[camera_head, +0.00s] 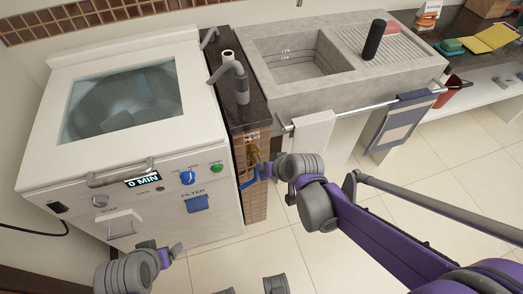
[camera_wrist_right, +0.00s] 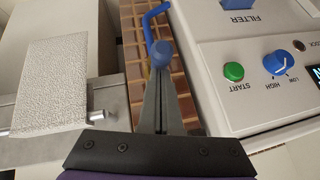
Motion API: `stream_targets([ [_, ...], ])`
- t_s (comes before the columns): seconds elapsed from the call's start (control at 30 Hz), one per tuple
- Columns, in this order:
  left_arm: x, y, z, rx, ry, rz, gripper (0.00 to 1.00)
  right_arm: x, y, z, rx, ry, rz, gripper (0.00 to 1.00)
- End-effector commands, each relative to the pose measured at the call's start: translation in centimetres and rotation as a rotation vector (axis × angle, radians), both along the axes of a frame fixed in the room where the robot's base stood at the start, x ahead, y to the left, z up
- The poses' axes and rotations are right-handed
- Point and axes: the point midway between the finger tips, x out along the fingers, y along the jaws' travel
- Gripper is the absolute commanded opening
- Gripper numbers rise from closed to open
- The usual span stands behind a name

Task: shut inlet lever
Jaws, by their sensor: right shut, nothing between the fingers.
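The blue inlet lever (camera_head: 249,184) sticks out from the narrow tiled column between the washer and the sink, below the inlet label. In the right wrist view the bent blue lever (camera_wrist_right: 149,27) crosses the tiles, and its rounded blue end lies at my fingertips. My right gripper (camera_head: 264,171) is shut and empty beside the lever; its closed fingers (camera_wrist_right: 161,75) overlap the blue end in view. I cannot tell whether they touch it. The end of my left arm (camera_head: 172,254) shows low at the left, away from the lever; its finger state is unclear.
The white washer (camera_head: 205,228) stands left of the column, with a blue dial (camera_head: 187,177) and green start button (camera_head: 217,168). A stone sink (camera_head: 262,91) is to the right. A white towel (camera_head: 313,136) hangs from its rail near my right arm. Floor in front is open.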

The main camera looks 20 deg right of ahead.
Motion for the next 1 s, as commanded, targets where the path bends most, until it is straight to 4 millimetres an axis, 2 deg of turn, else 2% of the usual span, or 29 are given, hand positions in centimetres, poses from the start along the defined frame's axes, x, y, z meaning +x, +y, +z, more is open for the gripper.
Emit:
stream_targets([
  [0.1,-0.1,0.0,-0.8,0.0,0.002,0.0,0.82,-0.5,0.0,-0.8,0.003,-0.07,-0.001,0.0],
  [0.3,-0.1,0.0,-1.3,0.0,0.004,0.0,0.82,-0.8,0.0,-1.4,0.002,-0.067,0.0,0.0],
  [1.0,-0.1,0.0,-1.5,0.0,0.005,0.0,0.82,-1.0,0.0,-1.7,0.002,-0.062,0.001,0.0],
])
